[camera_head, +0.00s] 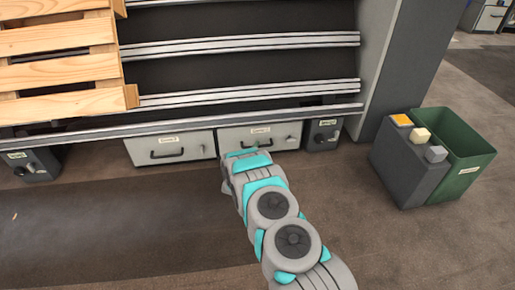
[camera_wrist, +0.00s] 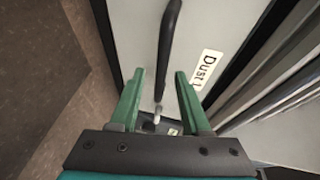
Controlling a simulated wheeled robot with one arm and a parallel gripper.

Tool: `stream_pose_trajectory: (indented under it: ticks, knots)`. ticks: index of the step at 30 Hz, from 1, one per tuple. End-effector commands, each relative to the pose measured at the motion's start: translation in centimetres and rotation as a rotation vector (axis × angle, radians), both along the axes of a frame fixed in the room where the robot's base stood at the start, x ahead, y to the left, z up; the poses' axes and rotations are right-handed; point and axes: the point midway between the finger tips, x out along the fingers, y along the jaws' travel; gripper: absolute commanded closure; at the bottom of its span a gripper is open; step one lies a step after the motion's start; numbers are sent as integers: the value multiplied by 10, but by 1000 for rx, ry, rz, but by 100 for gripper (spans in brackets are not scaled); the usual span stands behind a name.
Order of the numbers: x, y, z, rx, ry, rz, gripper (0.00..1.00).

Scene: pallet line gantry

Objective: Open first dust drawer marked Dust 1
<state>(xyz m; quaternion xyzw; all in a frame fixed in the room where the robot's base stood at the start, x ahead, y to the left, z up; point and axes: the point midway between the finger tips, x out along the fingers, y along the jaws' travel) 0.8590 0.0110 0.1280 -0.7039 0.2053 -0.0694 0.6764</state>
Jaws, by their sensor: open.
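Two light grey drawers sit low under the rack in the head view. My arm reaches to the right one (camera_head: 276,137), which appears shut; its label is too small to read there. The left drawer (camera_head: 171,147) also appears shut. In the wrist view, a drawer front (camera_wrist: 137,25) fills the top, with a label reading "Dust" (camera_wrist: 205,70); no number is readable. Its dark bar handle (camera_wrist: 168,45) lies just ahead of my gripper (camera_wrist: 160,72), whose two green fingers are apart and empty. A small pale key or latch (camera_wrist: 157,116) shows between the fingers.
Dark boxes with knobs stand at either side of the drawers, left (camera_head: 32,165) and right (camera_head: 322,135). A green bin (camera_head: 468,165) and a grey unit with coloured blocks (camera_head: 400,170) stand right. A wooden pallet (camera_head: 60,70) lies above left. The floor before the left drawer is clear.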

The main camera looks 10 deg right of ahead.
Motion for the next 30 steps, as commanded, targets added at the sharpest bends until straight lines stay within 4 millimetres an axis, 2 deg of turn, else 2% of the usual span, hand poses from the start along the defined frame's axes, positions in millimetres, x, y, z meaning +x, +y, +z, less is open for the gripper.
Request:
stream_pose_trajectory:
  ticks: [3, 9, 19, 30]
  knots:
    - [12, -5, -2, 2, -1, -1, 53]
    - [22, -9, -3, 0, -4, -1, 53]
    - [24, -10, -3, 0, -1, 0, 53]
    - [23, -9, -4, 0, 0, 0, 94]
